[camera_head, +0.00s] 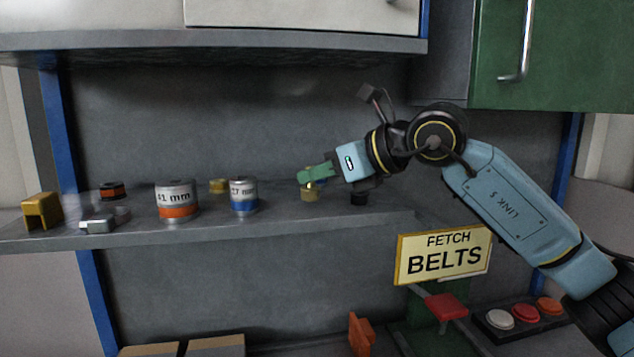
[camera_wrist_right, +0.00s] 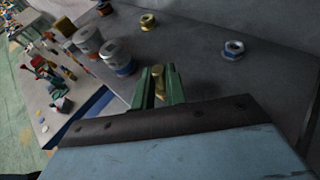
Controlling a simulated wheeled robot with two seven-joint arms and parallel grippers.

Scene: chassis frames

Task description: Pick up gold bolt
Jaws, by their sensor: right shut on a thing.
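The gold bolt (camera_head: 311,192) is at the tips of my right gripper (camera_head: 313,178), low over the grey shelf, right of the blue-banded can. In the right wrist view the gold bolt (camera_wrist_right: 159,82) stands between the two green fingers of the right gripper (camera_wrist_right: 159,76), which are shut on it. The fingers hide part of the bolt. I cannot tell whether its lower end touches the shelf. My left gripper is not in view.
On the shelf (camera_head: 340,222) stand an orange-banded can (camera_head: 176,200), a blue-banded can (camera_head: 243,195), a small gold piece (camera_head: 219,186) and a gold bracket (camera_head: 41,210). A metal nut with blue (camera_wrist_right: 233,49) sits near the gripper. A cabinet (camera_head: 300,18) hangs above.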

